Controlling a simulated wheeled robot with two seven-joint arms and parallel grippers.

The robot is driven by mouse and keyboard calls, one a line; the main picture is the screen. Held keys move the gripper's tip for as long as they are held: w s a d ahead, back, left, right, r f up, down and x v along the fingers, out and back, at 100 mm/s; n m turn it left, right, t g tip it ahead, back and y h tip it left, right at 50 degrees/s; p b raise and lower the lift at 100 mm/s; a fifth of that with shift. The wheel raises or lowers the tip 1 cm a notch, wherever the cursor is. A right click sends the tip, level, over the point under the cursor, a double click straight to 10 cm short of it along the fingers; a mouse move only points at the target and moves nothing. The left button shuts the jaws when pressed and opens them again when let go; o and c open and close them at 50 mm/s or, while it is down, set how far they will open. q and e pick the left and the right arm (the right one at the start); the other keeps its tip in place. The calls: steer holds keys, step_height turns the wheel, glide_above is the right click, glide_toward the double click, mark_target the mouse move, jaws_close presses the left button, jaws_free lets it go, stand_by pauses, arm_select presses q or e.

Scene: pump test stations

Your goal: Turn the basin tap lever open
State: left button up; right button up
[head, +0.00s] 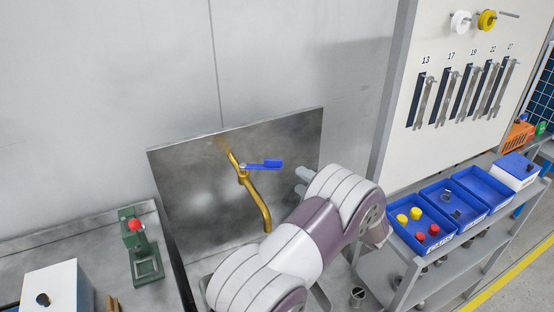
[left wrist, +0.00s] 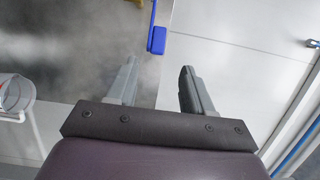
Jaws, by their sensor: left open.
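The brass basin tap (head: 254,198) comes out of a steel splash panel, its spout bending down. Its blue lever (head: 265,164) sticks out sideways to the right from the valve. My left gripper (head: 302,180) is just right of the lever's free end in the head view, apart from it. In the left wrist view the two grey fingers (left wrist: 159,68) are spread with nothing between them. The blue lever end (left wrist: 157,40) shows a little beyond the fingertips there. A bit of brass shows at the top edge. My arm hides part of the basin. My right gripper is out of view.
The steel splash panel (head: 190,190) stands behind the tap. A green device with a red knob (head: 135,225) and a white box (head: 57,290) are on the left bench. Blue bins (head: 455,205) sit on a rack at right, under a tool board with wrenches (head: 420,102).

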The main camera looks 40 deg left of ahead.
mark_target(275, 164)
arm_select(q)
steer(key=p+x, duration=0.1)
steer(key=x, duration=0.2)
steer(key=p+x, duration=0.1)
steer(key=x, duration=0.3)
steer(key=p+x, duration=0.1)
steer(key=x, duration=0.3)
steer(key=shift+s, duration=0.25)
steer(key=shift+w+a+p, duration=0.25)
steer(key=shift+a+p, duration=0.05)
steer(key=shift+a, duration=0.1)
steer(key=shift+f, duration=0.1)
steer(key=shift+a, duration=0.1)
